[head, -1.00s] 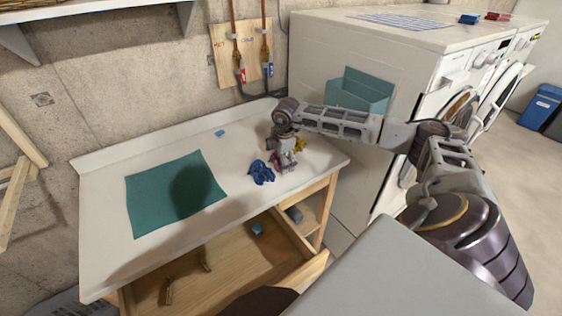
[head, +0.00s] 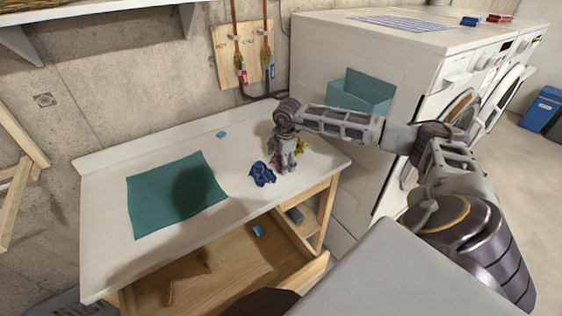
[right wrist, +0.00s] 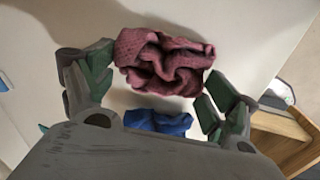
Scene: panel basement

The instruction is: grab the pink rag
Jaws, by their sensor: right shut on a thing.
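The pink rag (right wrist: 165,62) lies crumpled on the white worktop and shows between the fingers in the right wrist view. My right gripper (head: 284,168) points down at the right end of the worktop, shut on the rag. Its two fingers stand at either side of the cloth in the right wrist view (right wrist: 148,88). In the head view the gripper hides most of the rag. My left gripper is not in view.
A blue rag (head: 262,174) lies just beside the gripper, and a yellow one (head: 301,147) lies behind it. A teal mat (head: 175,196) covers the left of the worktop (head: 110,180). An open drawer (head: 215,275) juts out in front. A washing machine (head: 345,60) stands at the right.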

